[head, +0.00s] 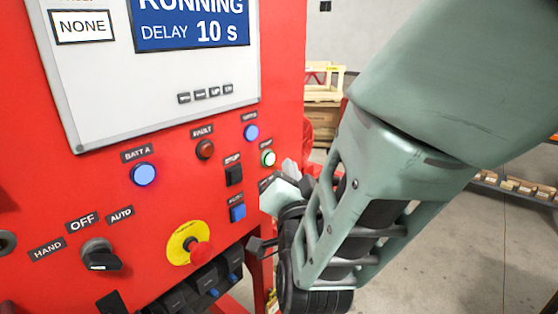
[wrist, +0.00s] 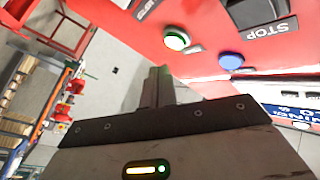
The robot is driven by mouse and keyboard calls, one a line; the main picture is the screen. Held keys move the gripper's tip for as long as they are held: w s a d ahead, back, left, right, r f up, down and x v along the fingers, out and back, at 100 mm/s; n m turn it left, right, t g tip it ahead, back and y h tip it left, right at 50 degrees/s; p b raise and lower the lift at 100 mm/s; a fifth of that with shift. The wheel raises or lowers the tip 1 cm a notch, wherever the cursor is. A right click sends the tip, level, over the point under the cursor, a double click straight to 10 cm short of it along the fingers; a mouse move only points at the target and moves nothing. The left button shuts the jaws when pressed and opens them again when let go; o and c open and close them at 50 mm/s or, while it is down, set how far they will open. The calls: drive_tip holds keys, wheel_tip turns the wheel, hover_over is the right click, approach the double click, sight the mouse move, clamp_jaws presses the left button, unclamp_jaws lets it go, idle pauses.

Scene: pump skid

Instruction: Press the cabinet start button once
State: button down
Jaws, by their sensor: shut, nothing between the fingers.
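A green lit round button (head: 268,158) sits near the right edge of the red cabinet (head: 110,235); it also shows in the wrist view (wrist: 177,40). Its label is too small or cut to read, so I cannot confirm it is the start button. My gripper (wrist: 158,85) is shut and empty. In the wrist view its fingers appear below and left of the green button, with a visible gap. In the head view my gripper is at the cabinet's right edge, just below the button, and the fingertips are hard to make out.
A black switch (head: 233,174) by a STOP label and a blue light (head: 251,132) neighbour the green button. A red mushroom button (head: 200,253) on yellow and a selector knob (head: 100,254) are lower left. The screen (head: 192,32) reads RUNNING, DELAY 10 s.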

drive_tip(key=s+d+b, duration=0.1)
drive_tip(key=s+d, duration=0.1)
drive_tip(key=shift+d, duration=0.35)
drive_tip(key=shift+f, duration=0.1)
idle(0.4)
drive_tip(key=s+a+f+n+g+y, duration=0.1)
drive_tip(key=s+f+n+g+y, duration=0.2)
drive_tip(key=s+f+n+g, duration=0.7)
drive_tip(key=s+d+n+g+h, duration=0.3)
drive_tip(key=s+d+g, duration=0.6)
drive_tip(key=s+d, duration=0.3)
drive_tip(key=shift+n+h, duration=0.4)
drive_tip(key=shift+h, duration=0.5)
